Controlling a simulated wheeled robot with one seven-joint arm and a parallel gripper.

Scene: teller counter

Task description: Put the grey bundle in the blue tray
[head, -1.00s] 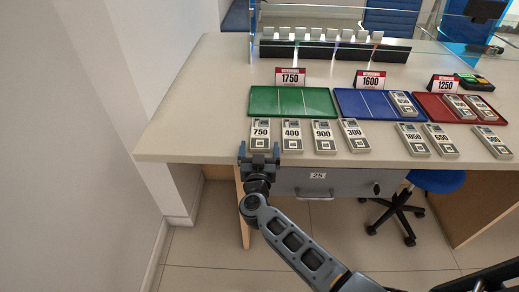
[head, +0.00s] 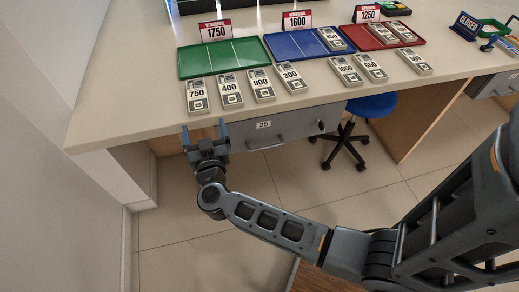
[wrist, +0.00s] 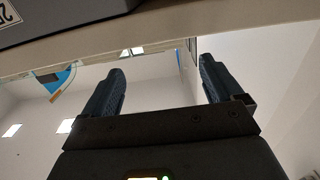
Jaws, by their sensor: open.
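Several grey bundles with number labels lie in a row along the counter's front: 750 (head: 197,95), 400 (head: 229,90), 900 (head: 262,85), 300 (head: 292,78), 1050 (head: 345,70), 550 (head: 371,67) and one more at the right (head: 413,61). Which one the task means, I cannot tell. The blue tray (head: 285,45) lies behind them by the 1600 sign, with one bundle (head: 331,38) in its right compartment. My gripper (head: 205,133) is open and empty, in front of the counter edge and below the 750 bundle. The wrist view shows both fingers (wrist: 158,88) apart, nothing between them.
A green tray (head: 221,58) by the 1750 sign is empty. A red tray (head: 377,43) holds two bundles. A grey drawer (head: 270,131) is under the counter (head: 125,100), with a blue stool (head: 372,106) beyond it. The counter's left end is clear.

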